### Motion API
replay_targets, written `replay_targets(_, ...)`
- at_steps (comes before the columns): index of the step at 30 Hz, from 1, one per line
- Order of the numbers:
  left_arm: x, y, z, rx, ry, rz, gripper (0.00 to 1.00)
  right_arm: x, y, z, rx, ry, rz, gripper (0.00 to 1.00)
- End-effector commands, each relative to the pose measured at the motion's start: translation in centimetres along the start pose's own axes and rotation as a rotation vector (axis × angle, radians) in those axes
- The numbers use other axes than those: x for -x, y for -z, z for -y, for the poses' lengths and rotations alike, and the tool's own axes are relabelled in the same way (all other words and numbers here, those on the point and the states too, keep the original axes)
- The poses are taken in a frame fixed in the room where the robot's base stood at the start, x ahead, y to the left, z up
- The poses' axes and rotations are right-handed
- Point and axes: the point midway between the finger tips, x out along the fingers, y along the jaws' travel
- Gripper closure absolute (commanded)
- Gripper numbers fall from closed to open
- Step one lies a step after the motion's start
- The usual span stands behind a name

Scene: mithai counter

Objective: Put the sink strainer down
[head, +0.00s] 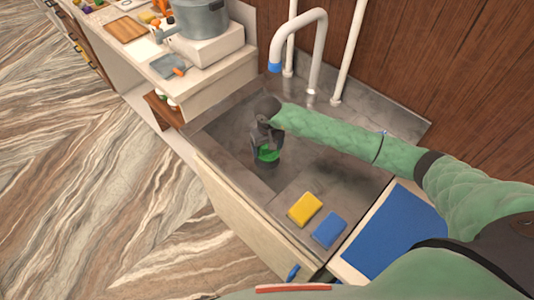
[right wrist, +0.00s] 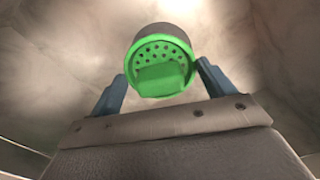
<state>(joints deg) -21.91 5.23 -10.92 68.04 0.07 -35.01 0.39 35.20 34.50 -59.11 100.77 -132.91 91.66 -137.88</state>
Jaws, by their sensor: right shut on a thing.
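The sink strainer (head: 268,155) is bright green and shows below my right gripper (head: 264,143), down inside the grey sink basin. In the right wrist view the strainer (right wrist: 160,52) has a round face with several small holes and a flat green tab. A dark grey cylindrical part shows behind its rim. The blue-grey fingers of my right gripper (right wrist: 161,75) stand on either side of it, shut on it. I cannot tell whether the strainer touches the basin floor. My left gripper is not in view.
A yellow sponge (head: 305,210) and a blue sponge (head: 329,230) lie at the sink's near side. A blue mat (head: 395,232) lies to the right. A white tap (head: 318,55) arches behind the basin. A counter with a grey pot (head: 202,18) stands at left.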

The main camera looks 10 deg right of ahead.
Motion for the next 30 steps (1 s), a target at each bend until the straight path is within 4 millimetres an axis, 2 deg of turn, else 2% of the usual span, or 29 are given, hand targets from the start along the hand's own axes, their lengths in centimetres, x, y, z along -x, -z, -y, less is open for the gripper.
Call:
replay_targets(5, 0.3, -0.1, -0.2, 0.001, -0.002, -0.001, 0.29, -0.6, 0.3, 0.2, -0.001, 0.0, 0.001, 0.41)
replay_targets(14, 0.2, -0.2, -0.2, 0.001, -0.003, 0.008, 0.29, -4.0, 0.3, 0.2, -0.001, 0.0, 0.001, 0.41)
replay_targets(30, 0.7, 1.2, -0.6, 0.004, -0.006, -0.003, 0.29, -4.4, 0.3, 0.1, 0.0, 0.0, -0.001, 0.41)
